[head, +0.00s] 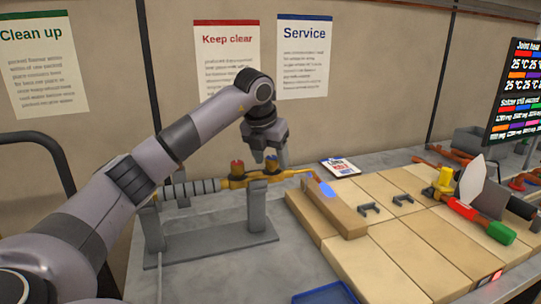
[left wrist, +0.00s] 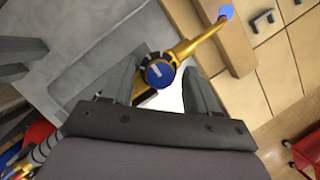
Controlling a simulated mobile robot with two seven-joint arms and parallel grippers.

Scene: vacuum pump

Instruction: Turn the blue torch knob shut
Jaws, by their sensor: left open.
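The blue knob (left wrist: 160,72) with a white mark sits on the brass torch (left wrist: 190,46) in the left wrist view. The torch (head: 292,174) rests across a grey stand in the head view, its nozzle pointing right. A blue flame (head: 327,189) shows at its tip. My left gripper (head: 270,159) is open above the torch, pointing down. In the left wrist view its fingers (left wrist: 160,88) lie either side of the blue knob, with gaps visible. A red knob (head: 237,166) is left of the gripper. My right gripper is out of view.
The grey stand (head: 215,247) is on the bench. Tan bricks (head: 400,240) lie right of it, bearing small dark brackets (head: 370,209). A blue tray (head: 325,293) is at the front. Tools with red and green handles (head: 500,232) lie at right.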

